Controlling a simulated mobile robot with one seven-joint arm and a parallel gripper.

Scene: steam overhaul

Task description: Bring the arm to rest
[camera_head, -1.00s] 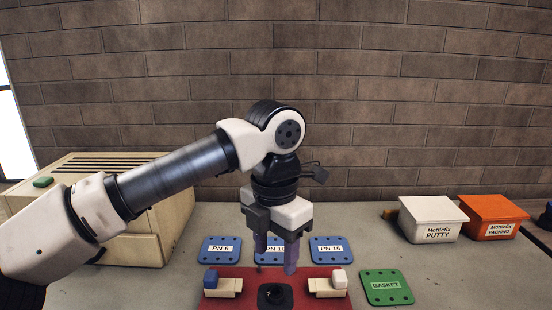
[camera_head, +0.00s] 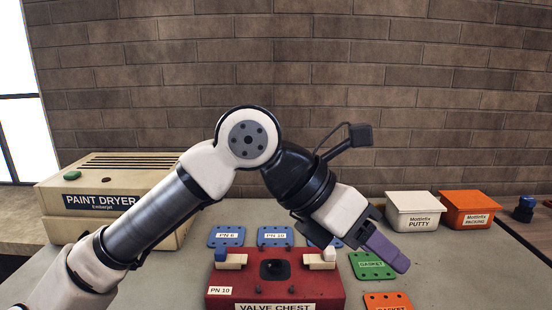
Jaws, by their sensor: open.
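My gripper (camera_head: 388,249) has purple fingers and points down to the right, in the air in front of the green gasket plate. Its jaws are open and I see nothing held in them. My arm reaches in from the lower left and bends at a raised elbow above the bench. The red valve chest (camera_head: 222,281) lies below and to the left of my gripper. It bears a dark round part in the middle, a blue-topped block and a white-topped block. The third blue plate (camera_head: 338,243) is mostly hidden behind my gripper.
The paint dryer (camera_head: 75,225) stands at left. Blue plates PN 6 (camera_head: 226,233) and PN 10 (camera_head: 276,232) lie behind the chest. The green gasket plate (camera_head: 368,271) and an orange plate (camera_head: 388,303) lie right of it. The putty box (camera_head: 413,211) and orange packing box (camera_head: 467,208) stand at the back right.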

